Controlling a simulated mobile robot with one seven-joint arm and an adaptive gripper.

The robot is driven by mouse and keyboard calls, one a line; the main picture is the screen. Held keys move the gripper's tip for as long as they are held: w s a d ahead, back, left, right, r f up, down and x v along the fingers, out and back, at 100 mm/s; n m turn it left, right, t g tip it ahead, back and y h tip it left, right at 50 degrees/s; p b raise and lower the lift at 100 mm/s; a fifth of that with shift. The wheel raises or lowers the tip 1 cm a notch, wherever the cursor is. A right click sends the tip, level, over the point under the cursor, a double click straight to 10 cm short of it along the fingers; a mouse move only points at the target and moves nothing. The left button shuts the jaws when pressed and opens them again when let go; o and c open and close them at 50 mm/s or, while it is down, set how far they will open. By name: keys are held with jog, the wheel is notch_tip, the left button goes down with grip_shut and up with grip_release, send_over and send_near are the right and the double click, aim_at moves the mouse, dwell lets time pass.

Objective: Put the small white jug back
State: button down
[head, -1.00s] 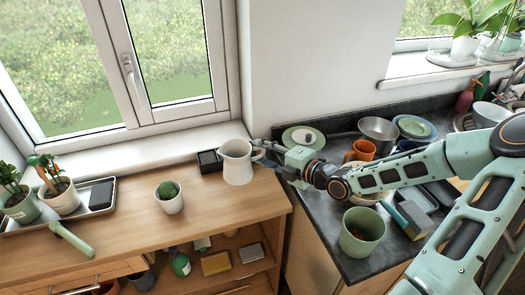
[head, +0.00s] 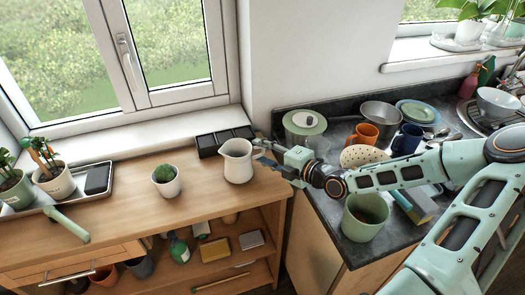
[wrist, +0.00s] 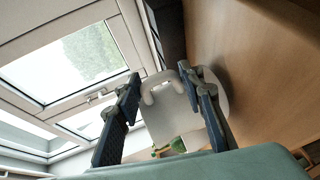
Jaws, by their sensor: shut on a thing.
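The small white jug (head: 238,165) is upright at the right end of the wooden counter (head: 115,210), in front of a black divided tray (head: 208,146). I cannot tell whether its base touches the wood. My gripper (head: 262,152) reaches in from the right and is shut on the jug at its handle side. In the wrist view the jug (wrist: 217,110) and its handle show between the two dark fingers of my gripper (wrist: 160,78); the exact contact is partly hidden.
A white pot with a round cactus (head: 166,181) stands left of the jug. Potted plants on a grey tray (head: 105,192) are farther left. The dark sink counter (head: 340,215) on the right holds a green pot (head: 364,218), mugs and dishes. The wood before the jug is clear.

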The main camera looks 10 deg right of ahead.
jog(key=shift+f+b, duration=0.55)
jog(key=shift+b, duration=0.1)
jog(key=c, duration=1.2)
grip_release()
